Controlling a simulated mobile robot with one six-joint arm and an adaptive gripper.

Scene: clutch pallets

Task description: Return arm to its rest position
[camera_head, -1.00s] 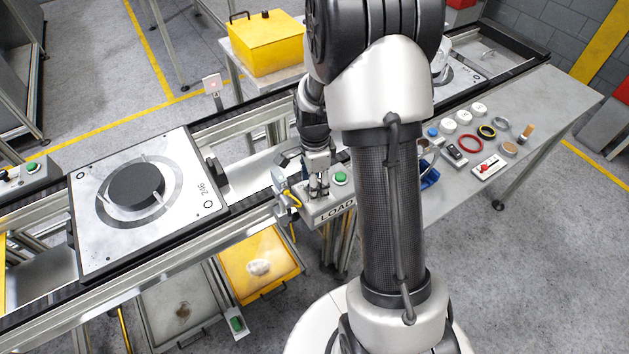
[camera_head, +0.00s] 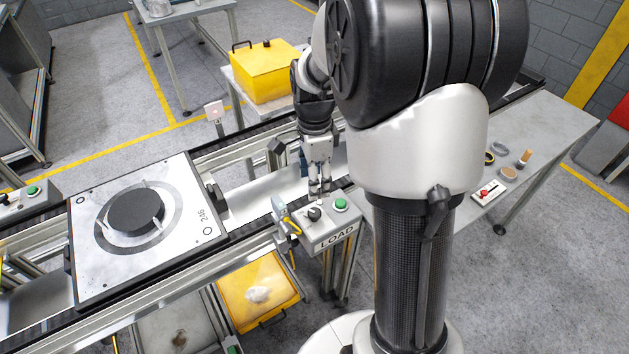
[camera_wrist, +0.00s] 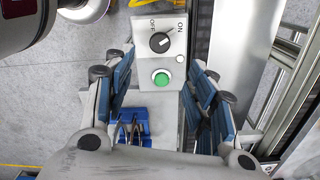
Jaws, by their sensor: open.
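My gripper (camera_head: 318,184) is open and empty above the LOAD control box (camera_head: 330,228) in the head view. In the wrist view its two blue-padded fingers (camera_wrist: 162,98) stand apart, with the box (camera_wrist: 160,60) seen between and beyond them. The box carries a black OFF/ON knob (camera_wrist: 160,42) turned toward ON and a green button (camera_wrist: 161,77). I cannot tell the exact gap between fingertips and box. My arm (camera_head: 415,150) rises at the centre right and hides part of the bench behind it.
A pallet (camera_head: 92,262) with a dark clutch disc (camera_head: 136,211) sits on the conveyor at left. A yellow box (camera_head: 265,75) stands on a table behind. The right bench (camera_head: 545,130) holds small parts. A blue holder (camera_wrist: 133,127) shows below the fingers in the wrist view.

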